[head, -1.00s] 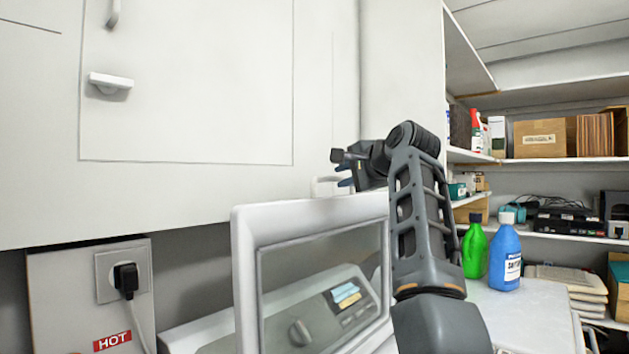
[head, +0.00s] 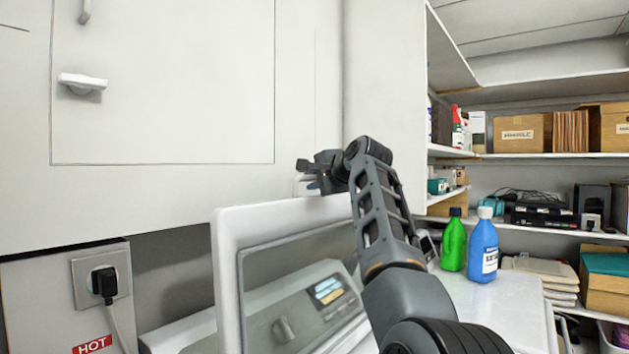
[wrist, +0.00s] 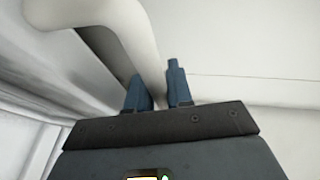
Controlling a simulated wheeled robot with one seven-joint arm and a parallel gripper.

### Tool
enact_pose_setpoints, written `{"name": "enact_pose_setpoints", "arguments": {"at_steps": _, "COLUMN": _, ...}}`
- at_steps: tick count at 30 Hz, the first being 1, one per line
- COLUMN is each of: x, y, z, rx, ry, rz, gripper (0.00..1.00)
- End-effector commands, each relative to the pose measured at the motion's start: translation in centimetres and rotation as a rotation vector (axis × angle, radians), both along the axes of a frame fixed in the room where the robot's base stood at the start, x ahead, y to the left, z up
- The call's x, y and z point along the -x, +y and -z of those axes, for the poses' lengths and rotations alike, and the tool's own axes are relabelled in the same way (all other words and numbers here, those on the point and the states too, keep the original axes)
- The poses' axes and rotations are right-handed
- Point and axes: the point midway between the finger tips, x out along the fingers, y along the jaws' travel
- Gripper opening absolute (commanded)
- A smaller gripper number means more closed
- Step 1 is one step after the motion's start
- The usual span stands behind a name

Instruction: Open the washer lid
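The washer lid (head: 226,262) is a white frame with a clear window and stands raised, close to upright, in the head view. The washer control panel (head: 285,325), with a knob and a small display, shows through the window. A white lid handle (head: 299,184) shows at the top edge. My gripper (head: 310,176) is at this handle. In the wrist view, the curved white handle (wrist: 130,35) runs down between the two blue fingers of my gripper (wrist: 158,85), which look closed around it. The contact low between the fingers is partly hidden.
A white wall cabinet (head: 160,90) hangs above and behind the lid. A green bottle (head: 453,242) and a blue bottle (head: 483,248) stand on a white top right of my arm. Shelves with boxes (head: 520,135) fill the right. A plugged socket (head: 102,283) is at lower left.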

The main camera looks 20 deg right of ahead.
Motion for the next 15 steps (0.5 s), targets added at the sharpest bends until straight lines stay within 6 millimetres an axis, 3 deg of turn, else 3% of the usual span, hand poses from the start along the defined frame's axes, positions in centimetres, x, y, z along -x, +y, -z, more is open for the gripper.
{"name": "enact_pose_setpoints", "arguments": {"at_steps": 5, "x": 0.01, "y": -0.01, "z": 0.04, "rx": 0.0, "ry": 0.001, "rz": 0.0, "gripper": 0.0}}
{"name": "enact_pose_setpoints", "arguments": {"at_steps": 15, "x": 0.01, "y": 0.0, "z": 0.08, "rx": 0.0, "ry": 0.001, "rz": 0.0, "gripper": 0.0}}
